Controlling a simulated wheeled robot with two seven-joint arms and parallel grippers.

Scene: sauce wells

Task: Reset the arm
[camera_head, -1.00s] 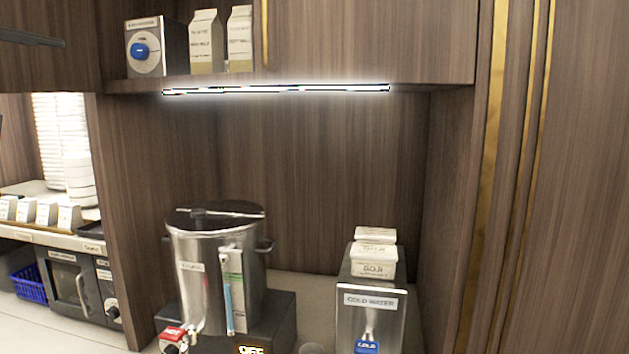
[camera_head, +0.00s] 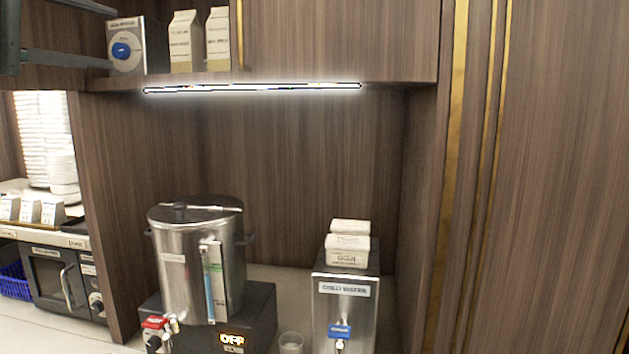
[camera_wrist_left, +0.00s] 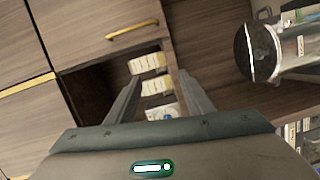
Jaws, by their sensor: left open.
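My left gripper (camera_head: 113,38) reaches in from the upper left of the head view, its two dark fingers apart in front of the upper shelf. In the left wrist view the left gripper (camera_wrist_left: 160,75) is open, with nothing held between the fingers. Beyond the fingers, several small cartons and a device in the open cupboard show in the gap. The distance to them cannot be told. My right gripper is not in view.
The shelf holds a device with a blue knob (camera_head: 122,50) and cartons (camera_head: 186,42). Below stand a steel urn (camera_head: 186,275), a clear glass (camera_head: 291,343) and a cold water dispenser (camera_head: 345,305) topped by small boxes (camera_head: 347,250). A microwave (camera_head: 55,282) stands at left.

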